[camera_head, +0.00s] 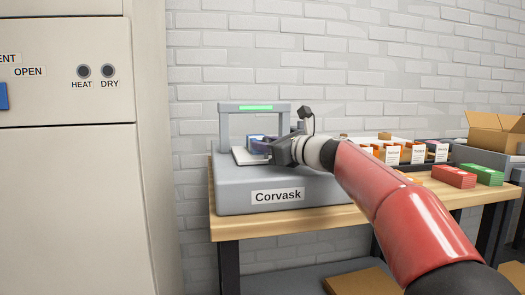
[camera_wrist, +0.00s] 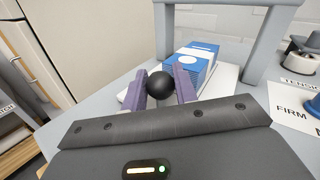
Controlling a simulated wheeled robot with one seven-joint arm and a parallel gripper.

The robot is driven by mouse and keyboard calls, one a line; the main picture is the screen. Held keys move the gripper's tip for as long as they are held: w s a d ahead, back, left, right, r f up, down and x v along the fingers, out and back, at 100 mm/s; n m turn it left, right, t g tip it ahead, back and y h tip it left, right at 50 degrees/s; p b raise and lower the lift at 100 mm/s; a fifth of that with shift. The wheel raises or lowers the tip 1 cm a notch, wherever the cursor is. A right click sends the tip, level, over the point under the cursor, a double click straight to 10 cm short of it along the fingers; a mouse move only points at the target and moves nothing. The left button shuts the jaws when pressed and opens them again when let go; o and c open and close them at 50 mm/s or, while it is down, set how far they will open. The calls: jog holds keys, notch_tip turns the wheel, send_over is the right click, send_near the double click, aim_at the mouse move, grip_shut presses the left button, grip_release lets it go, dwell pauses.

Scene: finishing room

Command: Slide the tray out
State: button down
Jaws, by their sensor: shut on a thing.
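The tray is a white flat plate (camera_wrist: 224,84) under the grey arch of the Corvask machine (camera_head: 235,191); its edge also shows in the head view (camera_head: 243,157). A blue and white box (camera_wrist: 195,62) sits on the tray, and it shows in the head view (camera_head: 256,142). A black ball knob (camera_wrist: 160,86) is at the tray's near side. My gripper (camera_wrist: 161,90) is shut on the knob, one purple finger on each side. In the head view my gripper (camera_head: 271,148) reaches in from the right and hides part of the tray.
The grey arch (camera_head: 284,118) with a green strip stands over the tray. Dials and labels (camera_wrist: 301,103) lie right of it. The wooden table (camera_head: 330,217) also holds red boxes (camera_head: 454,176), green boxes (camera_head: 483,173) and labelled bins. A tall cream cabinet (camera_head: 66,195) stands left.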

jog(key=s+d+b, duration=0.1)
jog(key=s, duration=0.2)
jog(key=s+b, duration=0.1)
jog(key=s, duration=0.2)
jog(key=s+d+b, duration=0.1)
jog(key=s, duration=0.2)
jog(key=shift+d+f, duration=0.1)
jog(key=shift+d, duration=0.2)
jog(key=shift+s, duration=0.35)
jog(key=c, duration=1.5)
grip_release()
jog(key=shift+d, duration=0.1)
jog(key=shift+o, duration=0.3)
jog(key=shift+s, duration=0.15)
jog(key=v, duration=0.8)
